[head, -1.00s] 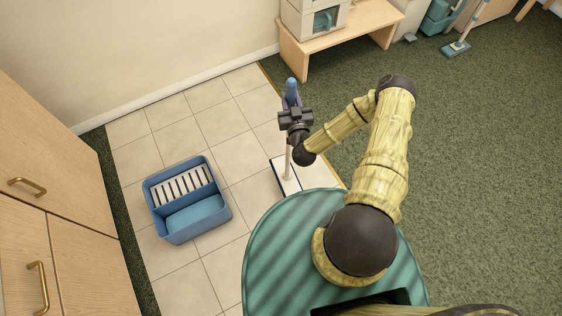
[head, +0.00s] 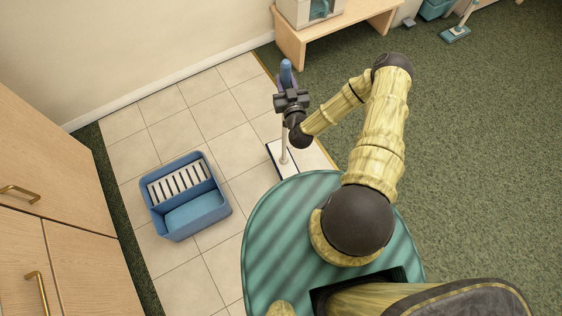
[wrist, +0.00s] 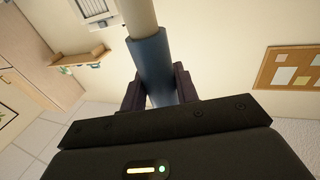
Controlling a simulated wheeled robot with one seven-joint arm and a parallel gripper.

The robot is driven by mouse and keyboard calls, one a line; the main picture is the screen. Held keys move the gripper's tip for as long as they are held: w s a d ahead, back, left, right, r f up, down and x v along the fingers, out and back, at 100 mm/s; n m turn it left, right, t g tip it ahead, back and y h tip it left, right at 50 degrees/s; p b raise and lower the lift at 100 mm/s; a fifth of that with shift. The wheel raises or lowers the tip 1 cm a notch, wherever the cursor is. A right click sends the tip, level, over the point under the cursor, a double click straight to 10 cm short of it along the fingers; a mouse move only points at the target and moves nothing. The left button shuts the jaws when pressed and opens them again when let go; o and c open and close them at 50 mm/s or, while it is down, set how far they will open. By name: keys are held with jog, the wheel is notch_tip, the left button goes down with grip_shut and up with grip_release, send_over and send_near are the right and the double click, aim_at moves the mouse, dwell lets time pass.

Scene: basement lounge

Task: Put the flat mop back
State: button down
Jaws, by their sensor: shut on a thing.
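The flat mop (head: 284,140) stands roughly upright, its blue grip at the top and its flat white head low over the tiles, partly hidden by my body. I cannot tell whether the head touches the floor. My gripper (head: 290,98) is shut on the mop's handle just below the top. In the wrist view the blue grip (wrist: 152,62) runs between the dark fingers of my gripper (wrist: 160,92). A blue bucket (head: 188,198) with a slatted white wringer in its far half stands on the tiles to the left of the mop.
Wooden cabinets (head: 45,200) with brass handles stand at the left. A wooden bench (head: 345,30) with a box on it stands at the back. Another mop (head: 456,34) stands at the far right near a teal bin. Green carpet to the right is open.

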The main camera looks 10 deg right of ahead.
jog(key=w+f+n+g+y+b, duration=0.1)
jog(key=w+n+y+b, duration=0.4)
jog(key=b, duration=1.7)
jog(key=w+f+y, duration=0.1)
jog(key=y, duration=0.2)
jog(key=shift+n+g+y, duration=0.3)
jog(key=shift+g, duration=0.1)
jog(key=b, duration=0.3)
jog(key=shift+w+g+y+b, duration=0.15)
jog(key=shift+g+y+b, duration=0.15)
jog(key=shift+y+b, duration=0.1)
jog(key=shift+r, duration=0.3)
jog(key=shift+a, duration=0.1)
notch_tip(320, 180, down, 6)
jog(key=b, duration=0.2)
jog(key=shift+f, duration=0.15)
